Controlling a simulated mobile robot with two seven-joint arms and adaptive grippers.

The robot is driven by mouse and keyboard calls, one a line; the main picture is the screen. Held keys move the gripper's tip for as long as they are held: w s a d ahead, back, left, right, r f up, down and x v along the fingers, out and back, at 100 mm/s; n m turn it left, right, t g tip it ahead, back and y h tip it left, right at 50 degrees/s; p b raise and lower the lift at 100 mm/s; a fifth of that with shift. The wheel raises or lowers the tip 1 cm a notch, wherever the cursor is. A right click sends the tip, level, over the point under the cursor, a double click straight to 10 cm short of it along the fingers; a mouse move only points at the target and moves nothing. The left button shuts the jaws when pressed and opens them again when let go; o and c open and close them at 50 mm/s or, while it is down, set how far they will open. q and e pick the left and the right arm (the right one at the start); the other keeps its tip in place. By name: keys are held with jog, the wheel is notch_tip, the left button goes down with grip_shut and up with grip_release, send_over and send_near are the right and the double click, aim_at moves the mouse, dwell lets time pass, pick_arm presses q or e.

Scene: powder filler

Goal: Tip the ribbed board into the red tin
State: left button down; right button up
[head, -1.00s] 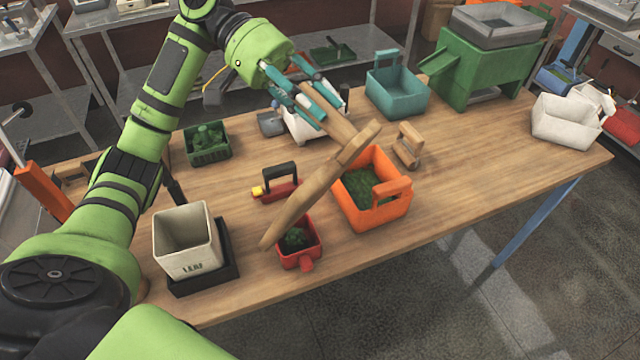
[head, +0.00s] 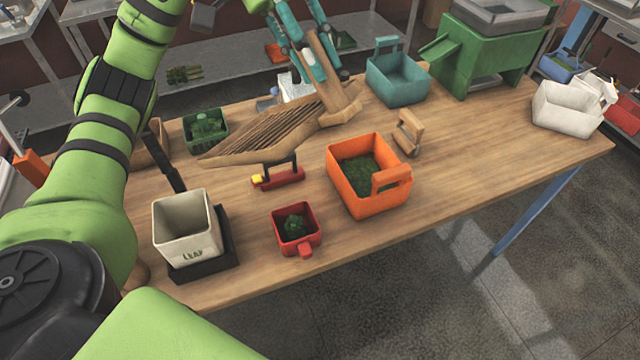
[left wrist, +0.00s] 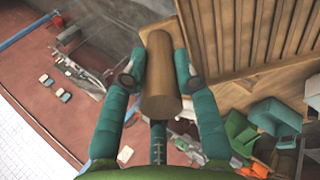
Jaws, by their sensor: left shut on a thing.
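The ribbed board (head: 268,130) is wooden, with a grooved face and a handle. My left gripper (head: 318,72) is shut on its handle and holds it above the back middle of the table. The grooved face shows in the head view, with no load visible on it. In the left wrist view the left gripper (left wrist: 160,82) clasps the round handle, and the ribbed board (left wrist: 250,40) is at upper right. The red tin (head: 297,229) stands upright near the table's front edge, with dark green matter inside. The board is behind it and apart from it. My right gripper is not in view.
An orange crate (head: 342,190) of green matter stands right of the red tin. A cream LEAF bin (head: 186,254) sits on a black base at left. A red tool with a black handle (head: 279,179) lies below the board. The table's right side is largely clear.

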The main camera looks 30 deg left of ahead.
pick_arm(q)
jog(key=y, duration=0.1)
jog(key=r+y, duration=0.1)
jog(key=shift+a+r+t+y, duration=0.2)
jog(key=shift+t+y, duration=0.1)
jog(key=shift+y, duration=0.1)
jog(key=y, duration=0.1)
jog(key=r+y, duration=0.1)
jog(key=y, duration=0.2)
jog(key=shift+d+r+t, duration=0.15)
jog(key=shift+r+t, duration=0.1)
jog(key=shift+t, duration=0.15)
jog(key=shift+f, duration=0.1)
dwell(0.4)
